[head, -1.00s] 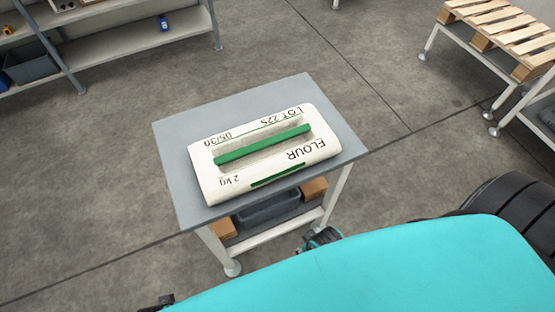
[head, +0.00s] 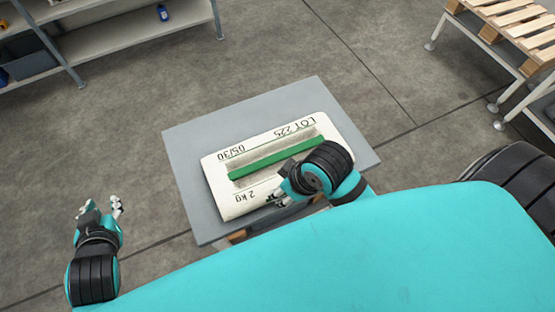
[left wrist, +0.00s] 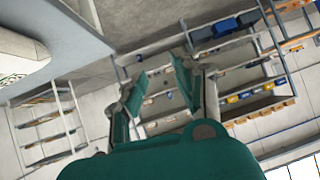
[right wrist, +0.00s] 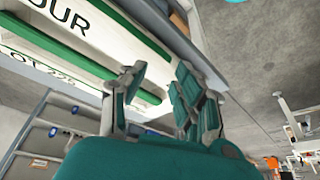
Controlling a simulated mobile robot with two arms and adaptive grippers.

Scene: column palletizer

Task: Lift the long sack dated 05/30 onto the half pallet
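The long white flour sack (head: 228,198), with a green stripe and the print 05/30 and LOT 225, lies flat on a small grey table (head: 189,165). My left gripper (head: 98,207) is open and empty, left of the table and apart from the sack. My right gripper (head: 280,195) is at the sack's near side in the head view and covers part of its print. In the right wrist view its fingers (right wrist: 155,90) are spread with nothing between them, and the sack (right wrist: 62,30) is beyond them. The wooden half pallet (head: 520,25) stands on a frame at the upper right.
Open concrete floor lies between the table, the shelving and the pallet stand.

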